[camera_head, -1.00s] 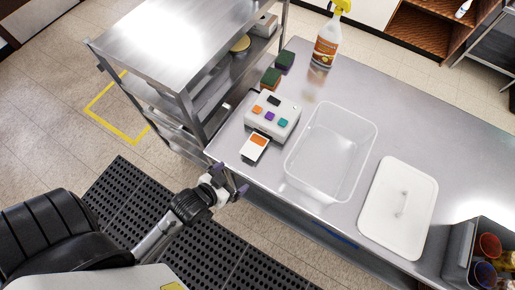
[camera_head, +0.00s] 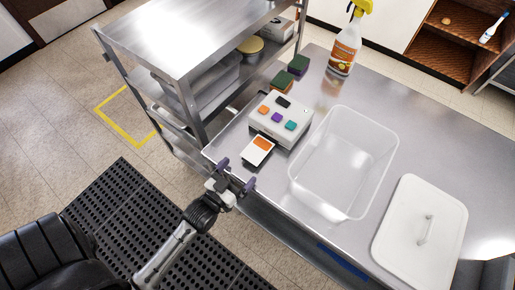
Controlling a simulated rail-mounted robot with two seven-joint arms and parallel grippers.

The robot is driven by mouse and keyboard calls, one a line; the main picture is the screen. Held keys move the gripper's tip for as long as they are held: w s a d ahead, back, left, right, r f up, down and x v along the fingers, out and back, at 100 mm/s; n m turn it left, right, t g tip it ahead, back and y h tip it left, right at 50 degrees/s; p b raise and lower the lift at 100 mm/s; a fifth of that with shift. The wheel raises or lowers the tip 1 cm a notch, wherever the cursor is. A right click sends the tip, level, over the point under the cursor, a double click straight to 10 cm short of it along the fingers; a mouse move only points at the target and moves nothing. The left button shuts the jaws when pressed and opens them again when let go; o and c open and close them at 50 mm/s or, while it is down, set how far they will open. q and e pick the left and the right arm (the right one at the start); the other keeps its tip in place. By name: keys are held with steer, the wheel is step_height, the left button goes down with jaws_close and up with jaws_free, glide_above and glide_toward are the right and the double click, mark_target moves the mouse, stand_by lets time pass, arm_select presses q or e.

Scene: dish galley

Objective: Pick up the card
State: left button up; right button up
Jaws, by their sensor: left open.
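The card (camera_head: 257,151) is white with an orange block and a dark edge. It lies at the near left edge of the steel counter (camera_head: 300,219), against the front of a white device (camera_head: 280,121) with coloured buttons. My left gripper (camera_head: 236,177) is open and empty at the counter's edge, just short of the card and to its lower left. Its two purple-tipped fingers are apart and point toward the card. My right gripper is not in view.
A clear plastic tub (camera_head: 344,163) stands right of the device, and a white lid (camera_head: 420,232) lies further right. Sponges (camera_head: 282,81) and a spray bottle (camera_head: 345,45) stand behind. A steel shelf rack (camera_head: 186,77) rises close on the left.

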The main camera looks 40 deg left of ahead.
mark_target(251, 157)
arm_select(q)
steer(key=shift+w+a, duration=0.15)
steer(key=shift+w, duration=1.65)
steer(key=shift+w+a, duration=0.1)
steer(key=shift+w, duration=1.65)
steer(key=shift+c, duration=0.2)
steer(key=c, duration=0.9)
steer(key=shift+o, duration=0.2)
